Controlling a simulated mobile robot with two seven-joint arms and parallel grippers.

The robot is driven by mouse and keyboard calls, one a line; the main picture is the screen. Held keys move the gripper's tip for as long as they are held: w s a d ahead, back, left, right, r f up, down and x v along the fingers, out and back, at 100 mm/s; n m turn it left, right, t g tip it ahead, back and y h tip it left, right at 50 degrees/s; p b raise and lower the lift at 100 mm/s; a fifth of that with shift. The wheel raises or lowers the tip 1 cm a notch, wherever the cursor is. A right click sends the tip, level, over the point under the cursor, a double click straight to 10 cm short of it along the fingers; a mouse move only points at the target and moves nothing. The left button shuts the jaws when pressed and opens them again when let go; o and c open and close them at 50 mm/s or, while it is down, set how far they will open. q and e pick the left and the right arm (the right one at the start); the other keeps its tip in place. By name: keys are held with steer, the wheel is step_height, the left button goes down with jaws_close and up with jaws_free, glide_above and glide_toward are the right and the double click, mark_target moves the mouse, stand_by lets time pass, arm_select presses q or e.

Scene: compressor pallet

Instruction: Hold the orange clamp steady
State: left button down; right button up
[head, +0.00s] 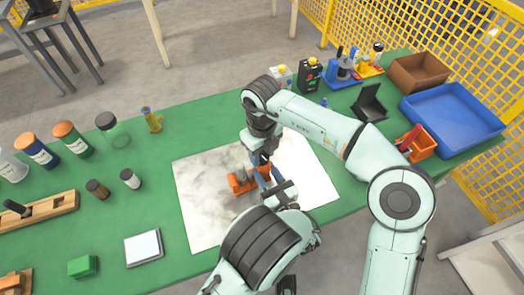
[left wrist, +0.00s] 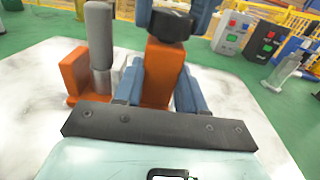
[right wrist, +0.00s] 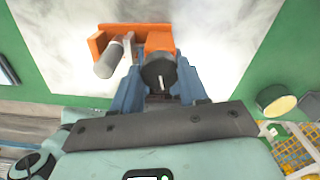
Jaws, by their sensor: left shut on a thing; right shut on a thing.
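The orange clamp (head: 240,184) is on the grey-smudged white sheet (head: 205,215). It has an orange body, a grey cylinder and a dark round knob. My left gripper (head: 271,182) comes from the near side, and its blue fingers are shut on the orange block of the clamp (left wrist: 160,72). My right gripper (head: 262,163) reaches in from above. In the right wrist view its blue fingers (right wrist: 158,62) are shut on the clamp (right wrist: 158,40) around the dark knob end. The grippers hide part of the clamp in the head view.
On the green table, several bottles (head: 72,139) and a wooden rack (head: 50,212) stand left. A white-topped square (head: 144,247) and green block (head: 83,266) lie near left.

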steer(key=m, duration=0.4)
steer(key=shift+r+m, duration=0.1)
steer(key=shift+m, duration=0.2)
steer(key=m, duration=0.4)
steer(key=shift+m, duration=0.3)
steer(key=m, duration=0.4)
steer(key=shift+m, duration=0.3)
steer(key=m, duration=0.3)
steer(key=shift+m, duration=0.3)
steer(key=m, duration=0.4)
steer(key=shift+m, duration=0.3)
steer(key=m, duration=0.8)
steer(key=shift+m, duration=2.2)
